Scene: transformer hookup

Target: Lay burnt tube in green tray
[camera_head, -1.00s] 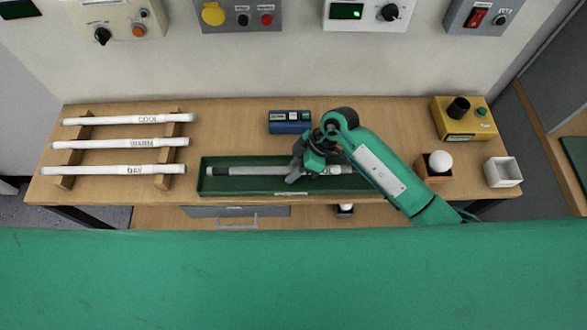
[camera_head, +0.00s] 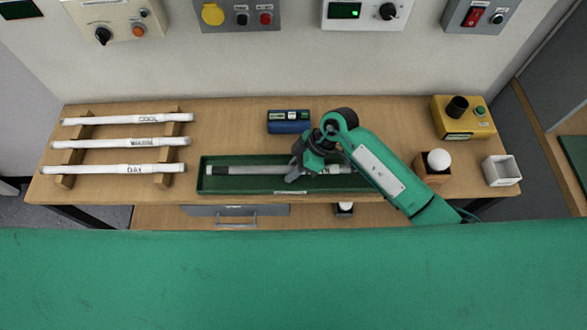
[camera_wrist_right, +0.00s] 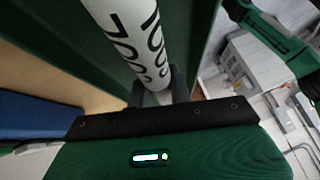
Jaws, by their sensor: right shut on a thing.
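The burnt tube (camera_head: 243,170) is a grey-white tube with a dark band near its left end. It lies lengthwise within the green tray (camera_head: 230,190), which sits at the front middle of the bench. My right gripper (camera_head: 294,175) is over the tray and shut on the tube near its middle. In the right wrist view the tube (camera_wrist_right: 130,30) runs down between the fingers (camera_wrist_right: 160,92), with dark printed characters on it. Whether the tube rests on the tray floor is hard to tell. My left gripper is not in view.
A blue box (camera_head: 289,127) stands behind the tray. A yellow box (camera_head: 463,122), a white bulb (camera_head: 438,159) in a wooden holder and a white square cup (camera_head: 502,171) are at right.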

